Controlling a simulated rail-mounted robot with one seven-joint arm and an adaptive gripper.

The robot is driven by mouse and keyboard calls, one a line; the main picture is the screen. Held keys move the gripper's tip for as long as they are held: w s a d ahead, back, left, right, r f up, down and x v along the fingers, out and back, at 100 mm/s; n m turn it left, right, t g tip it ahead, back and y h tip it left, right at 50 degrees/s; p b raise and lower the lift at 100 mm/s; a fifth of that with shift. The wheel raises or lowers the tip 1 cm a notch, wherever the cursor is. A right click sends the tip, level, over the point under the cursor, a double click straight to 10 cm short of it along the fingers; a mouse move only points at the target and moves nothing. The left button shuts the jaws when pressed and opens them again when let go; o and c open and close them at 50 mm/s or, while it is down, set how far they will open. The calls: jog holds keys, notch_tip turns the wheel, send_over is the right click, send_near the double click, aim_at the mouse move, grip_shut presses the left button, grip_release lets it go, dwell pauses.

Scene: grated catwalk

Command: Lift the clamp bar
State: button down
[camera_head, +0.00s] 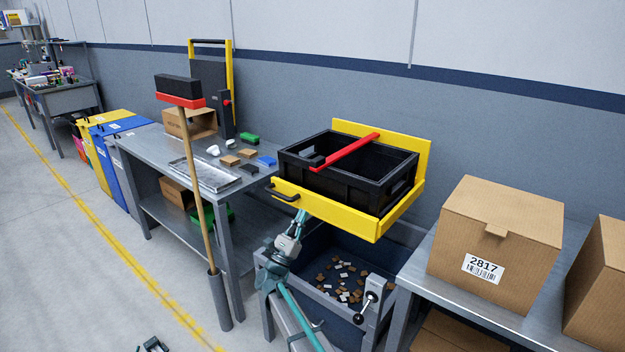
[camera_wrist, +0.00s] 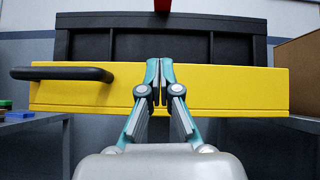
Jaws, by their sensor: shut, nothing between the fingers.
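The clamp bar is a red bar (camera_head: 342,152) lying across the top of a black crate (camera_head: 398,186). Its near end has a dark part over the crate's front-left rim. In the wrist view only a short red piece of the bar (camera_wrist: 162,5) shows at the top edge. The crate sits in a yellow tilting cradle (camera_head: 335,208) with a black handle (camera_head: 284,195) on its front left. My gripper (camera_head: 306,213) is at the cradle's front face, below the bar. In the wrist view my gripper (camera_wrist: 159,66) is shut and empty before the yellow panel. Whether it touches is unclear.
A grey bin (camera_head: 330,300) with small brown and white pieces stands below the cradle. A lever with a black knob (camera_head: 366,302) is at its front. A metal bench (camera_head: 165,150) is left; cardboard boxes (camera_head: 495,240) stand right. A broom (camera_head: 195,190) stands upright front left.

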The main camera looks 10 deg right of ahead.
jog(key=shift+m, duration=0.5)
jog(key=p+x, duration=0.3)
jog(key=x, duration=0.7)
jog(key=shift+s+d+r, duration=0.1)
jog(key=shift+s+r, duration=0.05)
jog(key=shift+r, duration=0.05)
jog(key=shift+r+p, duration=0.9)
jog(key=shift+r, duration=1)
jog(key=shift+s, duration=0.1)
